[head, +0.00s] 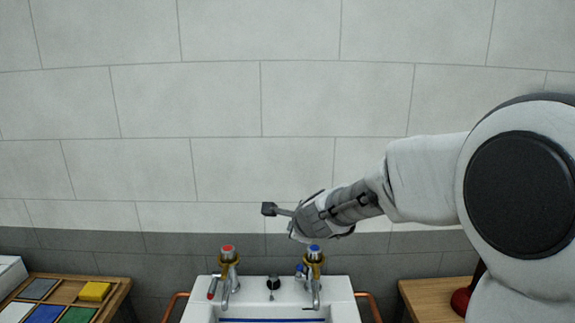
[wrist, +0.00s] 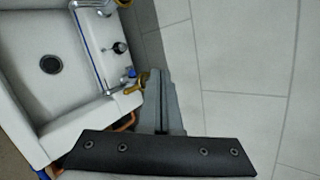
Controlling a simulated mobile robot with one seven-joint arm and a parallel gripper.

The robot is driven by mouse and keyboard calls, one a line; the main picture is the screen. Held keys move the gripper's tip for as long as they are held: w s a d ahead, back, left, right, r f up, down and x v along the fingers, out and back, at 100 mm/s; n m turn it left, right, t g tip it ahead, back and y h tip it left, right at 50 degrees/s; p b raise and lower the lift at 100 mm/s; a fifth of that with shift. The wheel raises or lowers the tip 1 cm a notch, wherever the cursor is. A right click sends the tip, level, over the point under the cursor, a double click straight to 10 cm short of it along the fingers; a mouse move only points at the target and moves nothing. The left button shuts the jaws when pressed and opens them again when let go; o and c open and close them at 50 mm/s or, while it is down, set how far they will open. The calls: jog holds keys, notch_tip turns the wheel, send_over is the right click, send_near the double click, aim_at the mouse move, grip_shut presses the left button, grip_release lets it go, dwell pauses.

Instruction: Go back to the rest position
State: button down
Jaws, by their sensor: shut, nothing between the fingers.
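My gripper (head: 297,233) is at the end of my arm, which reaches in from the right above the back of the white sink. It is near the blue-marked tap (head: 313,270) and slightly above it, holding nothing. In the wrist view the two grey fingers of my gripper (wrist: 158,75) lie together, shut, with the sink (wrist: 25,95) to their left. The fingertips show close to the tap end of the sink; I cannot tell the exact gap.
The red-marked tap (head: 228,270) and a black knob (head: 273,283) are on the sink. A wooden tray (head: 122,283) with coloured blocks is at left. A wooden table (head: 430,292) with a red object (head: 461,301) is at right. The tiled wall (head: 200,100) stands behind.

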jog(key=s+d+r+n+g, duration=0.1)
jog(key=s+r+n, duration=0.2)
jog(key=s+n, duration=0.4)
jog(key=s+d+r+n+g, duration=0.1)
jog(key=s+d+r+n, duration=0.15)
jog(key=s+n, duration=0.45)
jog(key=s+d+f+n+g+h, duration=0.1)
jog(key=s+d+n, duration=0.2)
jog(key=s, duration=0.6)
jog(key=s+d+f+n+g+h, duration=0.1)
jog(key=s+d+n, duration=0.2)
jog(key=s+d, duration=0.3)
jog(key=s, duration=0.4)
jog(key=shift+f+g+h, duration=0.3)
jog(key=shift+h, duration=0.1)
